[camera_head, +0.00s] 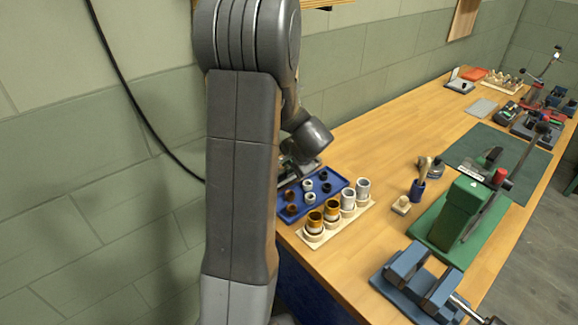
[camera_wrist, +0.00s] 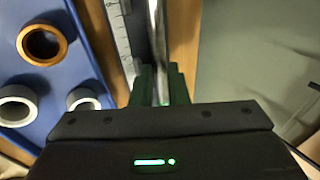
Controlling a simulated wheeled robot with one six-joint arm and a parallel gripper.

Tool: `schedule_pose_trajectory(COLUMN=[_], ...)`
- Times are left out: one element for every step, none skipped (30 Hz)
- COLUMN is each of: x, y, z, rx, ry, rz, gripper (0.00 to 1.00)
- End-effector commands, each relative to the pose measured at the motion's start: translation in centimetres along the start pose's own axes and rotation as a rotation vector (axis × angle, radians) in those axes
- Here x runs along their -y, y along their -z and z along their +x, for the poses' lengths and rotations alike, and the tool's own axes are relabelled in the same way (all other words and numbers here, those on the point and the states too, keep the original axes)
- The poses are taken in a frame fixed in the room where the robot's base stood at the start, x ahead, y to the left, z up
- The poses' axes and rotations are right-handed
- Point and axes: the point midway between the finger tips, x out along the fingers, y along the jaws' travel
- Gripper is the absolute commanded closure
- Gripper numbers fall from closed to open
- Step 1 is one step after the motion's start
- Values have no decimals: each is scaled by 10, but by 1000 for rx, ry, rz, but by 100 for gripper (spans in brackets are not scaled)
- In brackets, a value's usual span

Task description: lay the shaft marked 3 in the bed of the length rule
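My gripper (camera_wrist: 162,88) shows in the wrist view with its two green fingers close together. A bright metal shaft (camera_wrist: 157,35) runs lengthwise between them, and they look shut on it. No mark 3 can be read on it. The length rule (camera_wrist: 117,40), a pale strip with dark ticks, lies just left of the shaft and about parallel to it. I cannot tell whether the shaft touches the bed. In the head view my arm hides the shaft and most of the gripper, near the wall end of the bench.
A blue tray (camera_head: 334,185) with several dark, copper and white rings lies beside the rule. A pale wooden block (camera_head: 330,232) carries upright copper and silver sleeves. A green press (camera_head: 458,215) and a blue vise (camera_head: 405,262) stand farther right. The bench edge is close to my arm.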

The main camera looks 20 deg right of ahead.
Motion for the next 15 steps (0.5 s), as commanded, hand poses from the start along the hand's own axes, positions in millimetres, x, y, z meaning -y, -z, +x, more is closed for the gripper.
schedule_pose_trajectory(x=[-8,-8,-8,-8,-7,-6,-6,-5,-4,-4,-3,-3,-2,-2,-1], y=[-3,-3,-3,-3,-3,-2,-2,-2,-2,-2,-2,-2,-2,-1,-1], z=[-3,-7,-14,-19,-25,-34,-40,-46,-55,-61,-68,-76,-82,-88,-96], rx=[10,9,8,7,6,3,3,1,0,0,-1,-2,-2,-4,-3], ry=[-13,-13,-13,-12,-11,-9,-8,-6,-6,-5,-4,-3,-2,-1,-1], rz=[3,3,3,2,2,1,1,2,1,0,-1,-1,0,0,-1], gripper=[68,68,68,67,61,61,61,61,61,61,61,61,61,61,61])
